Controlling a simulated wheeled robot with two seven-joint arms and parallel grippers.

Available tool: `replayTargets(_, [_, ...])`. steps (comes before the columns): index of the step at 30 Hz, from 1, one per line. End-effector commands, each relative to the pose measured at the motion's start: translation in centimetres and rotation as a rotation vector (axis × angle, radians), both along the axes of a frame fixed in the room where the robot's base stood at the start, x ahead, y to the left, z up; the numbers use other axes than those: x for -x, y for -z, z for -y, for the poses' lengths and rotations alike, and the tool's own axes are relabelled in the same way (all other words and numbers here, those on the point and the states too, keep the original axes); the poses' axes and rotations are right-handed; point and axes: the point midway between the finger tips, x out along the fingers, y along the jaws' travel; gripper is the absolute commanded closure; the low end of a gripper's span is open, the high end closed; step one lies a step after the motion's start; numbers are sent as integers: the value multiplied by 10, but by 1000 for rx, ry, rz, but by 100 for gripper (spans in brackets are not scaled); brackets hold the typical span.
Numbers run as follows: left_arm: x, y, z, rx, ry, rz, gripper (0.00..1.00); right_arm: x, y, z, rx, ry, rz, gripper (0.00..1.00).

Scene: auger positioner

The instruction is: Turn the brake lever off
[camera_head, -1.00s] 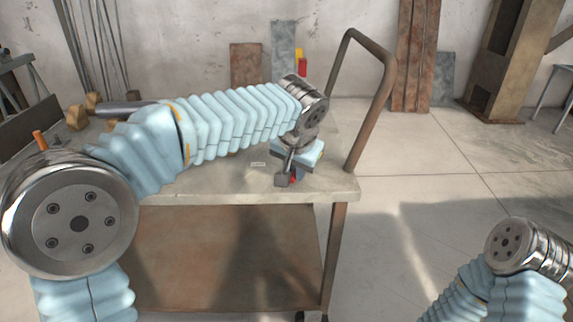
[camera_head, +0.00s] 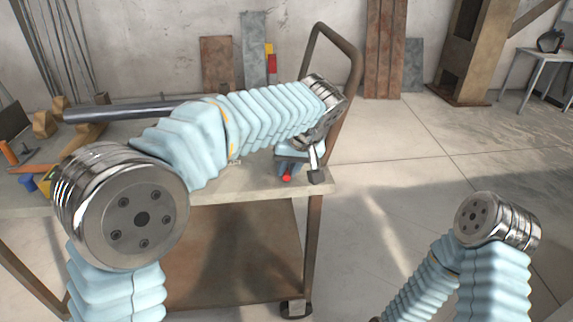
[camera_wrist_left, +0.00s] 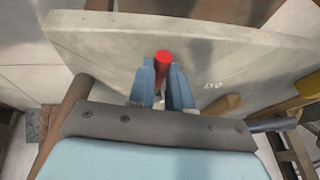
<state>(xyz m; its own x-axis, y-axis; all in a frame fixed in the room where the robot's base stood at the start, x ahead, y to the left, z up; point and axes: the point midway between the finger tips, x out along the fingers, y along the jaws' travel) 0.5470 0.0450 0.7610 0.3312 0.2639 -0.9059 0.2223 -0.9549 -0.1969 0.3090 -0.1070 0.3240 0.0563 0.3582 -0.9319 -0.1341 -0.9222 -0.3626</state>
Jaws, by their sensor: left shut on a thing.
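A red handle (camera_wrist_left: 162,62), which looks like the grip of the brake lever, stands between the blue fingers of my left gripper (camera_wrist_left: 162,88) in the left wrist view. The fingers are closed on it from both sides. In the head view my left gripper (camera_head: 288,166) points down at the near right corner of the cart top, with the red tip (camera_head: 287,178) showing below the fingers. The rest of the lever is hidden by the gripper and wrist. My right arm shows at the lower right, but its gripper is out of view.
The metal cart (camera_head: 262,188) has a bent tube handle (camera_head: 355,70) at its right end, close to my left wrist. A dark tube (camera_head: 125,112) on wooden blocks (camera_head: 45,123) lies at the left. A small table (camera_head: 545,68) stands far right. Floor right of the cart is clear.

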Motion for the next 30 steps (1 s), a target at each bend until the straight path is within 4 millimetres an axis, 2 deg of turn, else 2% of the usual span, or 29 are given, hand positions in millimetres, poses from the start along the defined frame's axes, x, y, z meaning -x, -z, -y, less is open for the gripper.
replayTargets(9, [0, 0, 1, 4, -1, 2, 100, 0, 0, 0, 0, 0, 0, 57])
replayTargets(10, [0, 0, 1, 4, -1, 2, 77, 0, 0, 0, 0, 0, 0, 57])
replayTargets(14, [0, 0, 1, 3, 0, 2, 57, 0, 0, 0, 0, 0, 0, 57])
replayTargets(24, [1, -3, 2, 3, 0, 2, 56, 0, 0, 0, 0, 0, 0, 57])
replayTargets(26, [2, -9, 3, 4, 1, 3, 56, 0, -1, 0, 0, 0, 0, 57])
replayTargets(30, [11, -34, 10, 4, 1, 5, 56, 0, -4, 0, 0, 0, 0, 57])
